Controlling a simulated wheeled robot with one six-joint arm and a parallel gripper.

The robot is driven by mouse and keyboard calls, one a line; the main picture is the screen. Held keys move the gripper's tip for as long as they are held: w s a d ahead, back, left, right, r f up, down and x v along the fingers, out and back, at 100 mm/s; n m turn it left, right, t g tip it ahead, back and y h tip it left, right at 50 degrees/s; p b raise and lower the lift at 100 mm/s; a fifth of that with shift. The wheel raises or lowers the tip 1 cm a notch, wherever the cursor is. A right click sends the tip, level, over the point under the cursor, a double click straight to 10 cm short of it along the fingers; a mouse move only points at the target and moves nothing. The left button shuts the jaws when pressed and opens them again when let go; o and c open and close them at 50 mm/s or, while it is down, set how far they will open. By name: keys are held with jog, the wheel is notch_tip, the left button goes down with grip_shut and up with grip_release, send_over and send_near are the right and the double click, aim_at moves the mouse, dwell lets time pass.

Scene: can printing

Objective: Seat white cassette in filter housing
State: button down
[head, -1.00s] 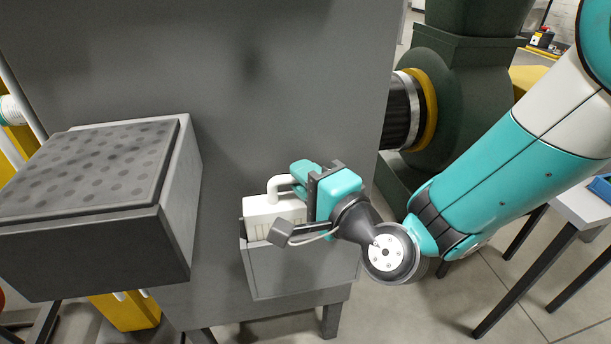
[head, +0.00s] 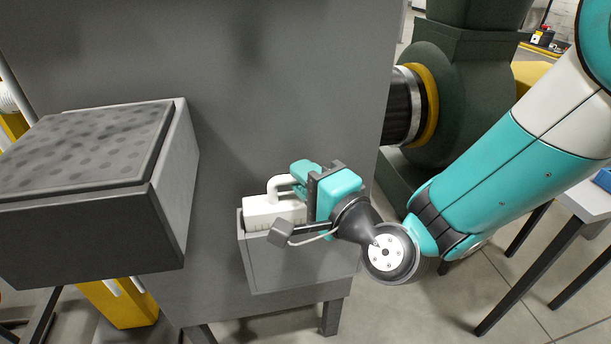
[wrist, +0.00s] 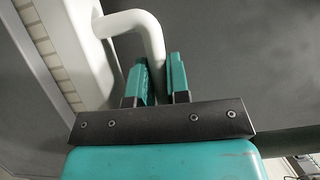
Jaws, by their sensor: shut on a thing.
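The white cassette (head: 262,213) is partly inside the open top of the grey filter housing (head: 300,267), its upper part showing above the front wall. A white bent handle (head: 275,184) rises from its top. My gripper (head: 300,177) is shut on this handle from the right. In the wrist view, the teal fingers (wrist: 159,80) close around the end of the handle (wrist: 140,22). The cassette's pale ribbed side (wrist: 50,50) lies at upper left there. The cassette's lower part is hidden in the housing, so I cannot tell whether it touches bottom.
A large grey cabinet (head: 285,95) stands right behind the housing. A dark grey block with a spotted top (head: 85,145) juts out at left. A black duct with a yellow ring (head: 428,105) joins a green blower at right. A table (head: 585,205) stands at far right.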

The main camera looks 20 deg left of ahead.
jog(key=shift+f+b, duration=0.5)
jog(key=shift+f, duration=0.05)
jog(key=c, duration=1)
grip_release()
